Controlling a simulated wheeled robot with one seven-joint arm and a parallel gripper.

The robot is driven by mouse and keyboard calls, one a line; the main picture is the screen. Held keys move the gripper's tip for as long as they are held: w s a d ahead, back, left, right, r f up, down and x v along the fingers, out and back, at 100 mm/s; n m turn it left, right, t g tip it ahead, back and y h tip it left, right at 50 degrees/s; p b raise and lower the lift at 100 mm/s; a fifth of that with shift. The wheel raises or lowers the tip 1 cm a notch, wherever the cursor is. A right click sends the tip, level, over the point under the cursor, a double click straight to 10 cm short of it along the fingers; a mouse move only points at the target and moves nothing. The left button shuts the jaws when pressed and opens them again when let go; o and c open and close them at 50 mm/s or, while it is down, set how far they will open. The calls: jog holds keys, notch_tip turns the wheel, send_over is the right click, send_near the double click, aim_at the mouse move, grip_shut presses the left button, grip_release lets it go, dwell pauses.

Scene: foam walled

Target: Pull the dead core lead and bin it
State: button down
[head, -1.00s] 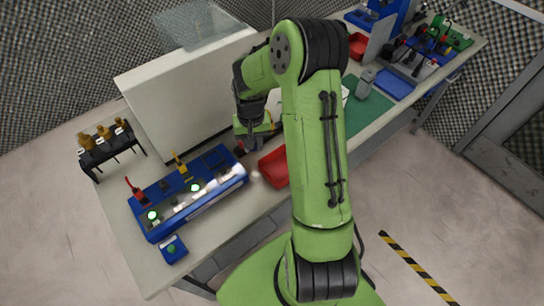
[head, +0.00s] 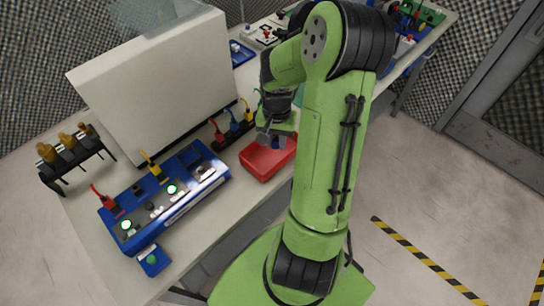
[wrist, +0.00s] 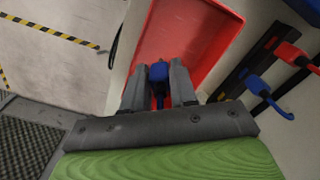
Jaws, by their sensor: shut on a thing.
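My gripper (wrist: 158,88) is shut on a blue lead plug (wrist: 158,72) and holds it over the red bin (wrist: 185,35). In the head view my gripper (head: 272,138) is above the red bin (head: 262,163), partly covering it. The blue panel (head: 165,195) stands to the left, with a red lead (head: 104,198) and a yellow lead (head: 152,168) in it. Two green lamps are lit, one by the red lead (head: 126,224) and one farther right (head: 171,189). How far the plug is above the bin floor is unclear.
A dark rack (head: 232,132) with red, blue and yellow leads stands close behind the bin. A large pale board (head: 155,80) stands behind the panel. A small blue box with a green button (head: 153,260) sits in front. A black stand with brass pieces (head: 70,155) is far left.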

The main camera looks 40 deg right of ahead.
notch_tip(320, 180, down, 2)
jog(key=shift+f+b, duration=0.25)
jog(key=shift+b, duration=0.35)
jog(key=shift+r, duration=0.1)
jog(key=c, duration=0.8)
grip_release()
jog(key=shift+r, duration=0.1)
notch_tip(320, 180, up, 16)
jog(key=p, duration=0.4)
jog(key=shift+w+a, duration=0.15)
jog(key=shift+f, duration=0.2)
